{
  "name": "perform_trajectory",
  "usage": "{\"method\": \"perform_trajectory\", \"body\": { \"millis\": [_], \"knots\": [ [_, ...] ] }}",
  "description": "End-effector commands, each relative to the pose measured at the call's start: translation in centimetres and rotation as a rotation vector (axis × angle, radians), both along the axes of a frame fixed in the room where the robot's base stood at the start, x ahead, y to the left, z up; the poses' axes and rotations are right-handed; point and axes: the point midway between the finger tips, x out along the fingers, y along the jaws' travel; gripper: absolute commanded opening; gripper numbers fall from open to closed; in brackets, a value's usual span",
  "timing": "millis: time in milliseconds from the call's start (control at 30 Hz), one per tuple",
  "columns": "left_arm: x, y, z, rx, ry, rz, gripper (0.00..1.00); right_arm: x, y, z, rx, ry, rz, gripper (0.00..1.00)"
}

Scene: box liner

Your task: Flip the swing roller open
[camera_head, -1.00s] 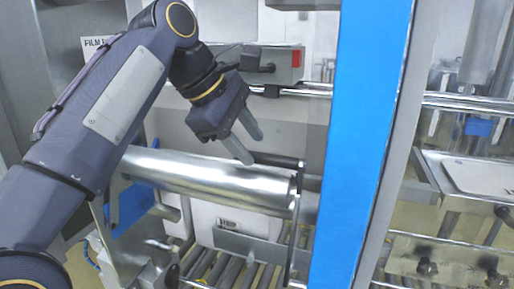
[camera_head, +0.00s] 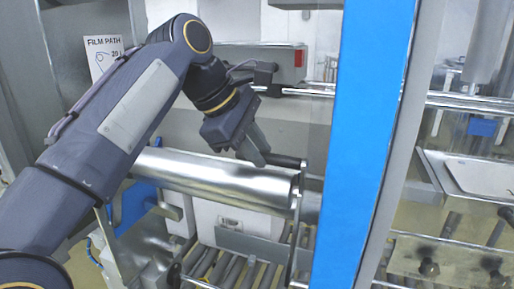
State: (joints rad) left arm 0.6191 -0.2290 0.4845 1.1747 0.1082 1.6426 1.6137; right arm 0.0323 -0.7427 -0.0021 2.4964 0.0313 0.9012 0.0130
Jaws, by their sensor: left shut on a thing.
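The swing roller (camera_head: 215,182) is a shiny metal cylinder lying across the middle of the head view, carried between end plates. A dark bar, its handle (camera_head: 284,160), sticks out along its upper right side near the right end plate (camera_head: 296,215). My left gripper (camera_head: 262,157) reaches down from above, and its grey fingers are closed together at the left end of the dark handle. The fingers hide that end of the handle. My right gripper does not show.
A blue upright post (camera_head: 362,145) stands just right of the roller. A metal rod (camera_head: 305,92) and a grey block with a red end (camera_head: 262,62) lie behind the gripper. Conveyor rollers (camera_head: 235,270) lie below. A film path sign (camera_head: 104,52) is at upper left.

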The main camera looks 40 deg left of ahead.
Motion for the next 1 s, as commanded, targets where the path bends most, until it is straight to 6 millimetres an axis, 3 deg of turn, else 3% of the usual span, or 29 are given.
{"method": "perform_trajectory", "body": {
  "millis": [167,367,1000],
  "knots": [
    [-0.3,-0.1,0.0,0.005,-0.011,0.0,0.0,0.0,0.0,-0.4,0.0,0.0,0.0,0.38],
    [-2.0,-0.6,-0.1,0.027,-0.078,0.0,0.0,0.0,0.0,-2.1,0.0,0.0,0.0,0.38],
    [-14.0,-4.4,-2.0,0.179,-0.564,0.001,0.0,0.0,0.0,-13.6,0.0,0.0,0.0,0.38]
  ]
}}
